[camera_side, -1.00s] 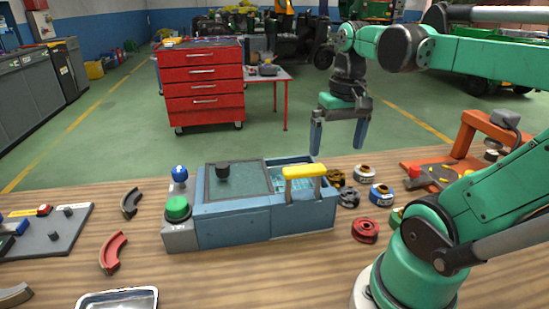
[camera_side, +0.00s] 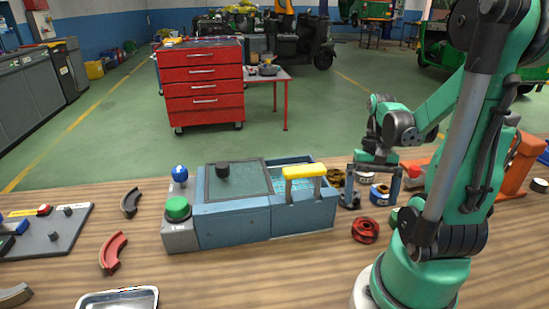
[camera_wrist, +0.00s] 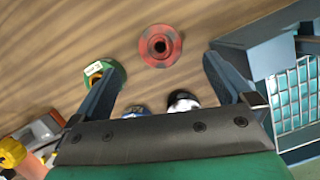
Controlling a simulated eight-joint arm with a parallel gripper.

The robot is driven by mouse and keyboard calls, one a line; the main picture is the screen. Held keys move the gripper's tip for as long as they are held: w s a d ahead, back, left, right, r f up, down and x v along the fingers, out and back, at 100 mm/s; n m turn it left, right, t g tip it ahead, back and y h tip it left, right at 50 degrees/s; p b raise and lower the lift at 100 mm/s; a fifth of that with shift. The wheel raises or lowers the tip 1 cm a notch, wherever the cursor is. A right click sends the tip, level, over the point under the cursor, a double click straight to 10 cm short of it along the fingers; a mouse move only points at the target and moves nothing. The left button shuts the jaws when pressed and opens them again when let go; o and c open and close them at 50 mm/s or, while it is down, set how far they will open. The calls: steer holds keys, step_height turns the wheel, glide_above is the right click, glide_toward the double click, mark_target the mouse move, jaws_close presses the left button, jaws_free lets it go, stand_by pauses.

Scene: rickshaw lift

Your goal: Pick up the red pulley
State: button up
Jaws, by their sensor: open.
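The red pulley (camera_side: 365,230) lies flat on the wooden bench, just right of the blue box's front corner. It also shows whole in the wrist view (camera_wrist: 160,46), at top centre, with a dark hole in its middle. My gripper (camera_side: 373,203) is low over the pulley group, behind the red pulley in the side view. Its fingers are spread and hold nothing. In the wrist view my gripper's fingers (camera_wrist: 162,74) point up the picture, and the red pulley lies past their tips, apart from both.
A green pulley (camera_wrist: 105,74) lies by one finger. A blue pulley (camera_side: 380,194) is behind the red one. The blue box (camera_side: 235,222) with a yellow handle (camera_side: 305,171) stands close on the left. Bare bench lies in front of the red pulley.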

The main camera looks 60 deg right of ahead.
mark_target(366, 226)
steer(key=shift+x, duration=3)
steer(key=shift+f, duration=0.1)
steer(key=c, duration=1.3)
steer(key=shift+o, duration=0.2)
steer(key=shift+r, duration=0.2)
